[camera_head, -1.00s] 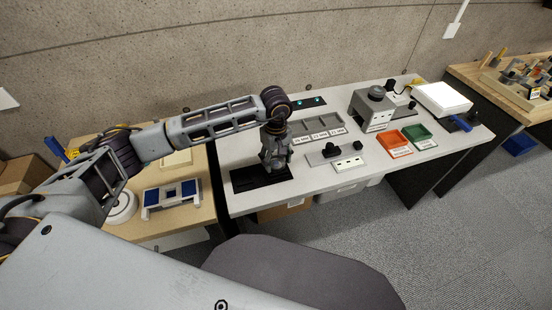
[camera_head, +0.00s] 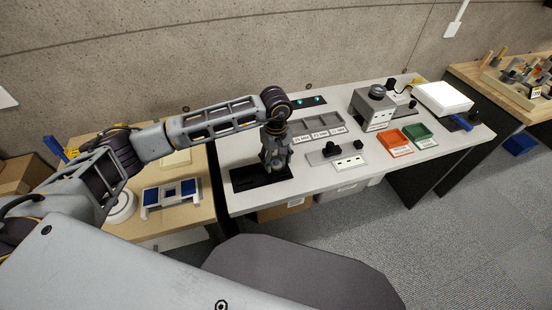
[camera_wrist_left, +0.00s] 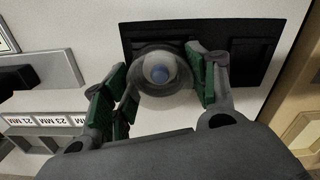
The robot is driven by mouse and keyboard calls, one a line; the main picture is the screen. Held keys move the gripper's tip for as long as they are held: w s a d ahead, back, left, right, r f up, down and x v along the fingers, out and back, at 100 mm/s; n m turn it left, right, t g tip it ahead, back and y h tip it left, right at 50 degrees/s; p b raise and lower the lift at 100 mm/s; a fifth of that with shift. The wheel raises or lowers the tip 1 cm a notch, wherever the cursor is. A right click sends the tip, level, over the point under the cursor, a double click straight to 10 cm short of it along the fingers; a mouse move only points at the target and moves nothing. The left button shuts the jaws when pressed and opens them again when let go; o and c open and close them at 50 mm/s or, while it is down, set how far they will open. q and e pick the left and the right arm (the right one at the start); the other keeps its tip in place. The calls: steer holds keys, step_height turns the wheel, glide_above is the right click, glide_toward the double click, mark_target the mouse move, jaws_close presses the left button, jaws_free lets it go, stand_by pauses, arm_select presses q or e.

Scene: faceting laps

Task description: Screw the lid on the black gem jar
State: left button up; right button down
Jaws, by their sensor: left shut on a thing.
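My left gripper (camera_wrist_left: 155,82) points down over the black mat, its green-padded fingers on both sides of a round, clear-centred lid (camera_wrist_left: 140,88). It is shut on the lid. In the head view the left gripper (camera_head: 275,160) hides the jar and lid almost fully. The black mat (camera_head: 245,184) lies at the left end of the white table. My right gripper is not in view.
Grey trays labelled in mm (camera_head: 322,124) lie right of the gripper. A black knobbed part (camera_head: 324,155) and a white slotted block (camera_head: 350,163) lie nearby.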

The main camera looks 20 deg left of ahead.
arm_select(q)
steer(key=shift+f+b, duration=0.3)
steer(key=shift+f, duration=0.05)
stand_by(0.6)
steer(key=shift+m+b, duration=1.95)
steer(key=shift+m, duration=0.35)
steer(key=shift+m+b, duration=1.3)
steer(key=shift+m, duration=0.2)
